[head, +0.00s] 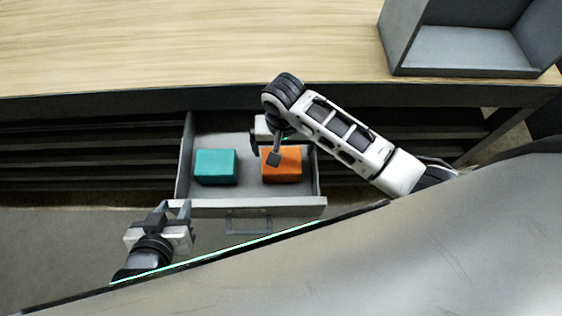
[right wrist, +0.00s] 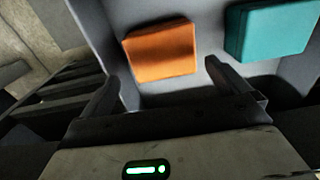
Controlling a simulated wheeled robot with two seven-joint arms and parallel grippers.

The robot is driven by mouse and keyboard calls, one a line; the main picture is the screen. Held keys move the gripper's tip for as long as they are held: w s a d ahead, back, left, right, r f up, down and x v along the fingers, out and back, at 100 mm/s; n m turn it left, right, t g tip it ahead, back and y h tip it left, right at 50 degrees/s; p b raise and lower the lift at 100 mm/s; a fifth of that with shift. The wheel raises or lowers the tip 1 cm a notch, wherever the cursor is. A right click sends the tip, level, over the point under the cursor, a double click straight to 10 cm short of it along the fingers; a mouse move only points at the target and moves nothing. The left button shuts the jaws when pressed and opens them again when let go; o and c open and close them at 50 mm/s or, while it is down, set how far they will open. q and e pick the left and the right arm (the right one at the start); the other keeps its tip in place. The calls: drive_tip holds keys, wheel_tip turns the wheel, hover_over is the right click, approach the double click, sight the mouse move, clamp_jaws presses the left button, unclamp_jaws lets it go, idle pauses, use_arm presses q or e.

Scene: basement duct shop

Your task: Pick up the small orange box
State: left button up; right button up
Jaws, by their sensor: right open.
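The small orange box (head: 287,172) lies in the right part of an open grey drawer (head: 258,208). It also shows in the right wrist view (right wrist: 160,50). My right gripper (head: 265,154) is over the drawer at the orange box and covers part of its upper left in the head view. In the right wrist view its fingers (right wrist: 160,84) are apart, with the box beyond the tips and nothing between them. My left gripper (head: 173,207) is at the drawer's front left corner, its fingers apart and empty.
A teal box (head: 215,167) lies in the left part of the drawer, apart from the orange box. The drawer walls surround both. A wooden worktop (head: 180,50) lies above and behind the drawer, with a grey open bin (head: 465,50) on its right.

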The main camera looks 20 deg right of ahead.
sight(282, 163)
wheel_tip(282, 163, down, 9)
drive_tip(key=shift+w+a+r+b, duration=0.1)
drive_tip(key=shift+a+b, duration=0.05)
drive_tip(key=shift+b, duration=0.55)
drive_tip(key=c, duration=0.8)
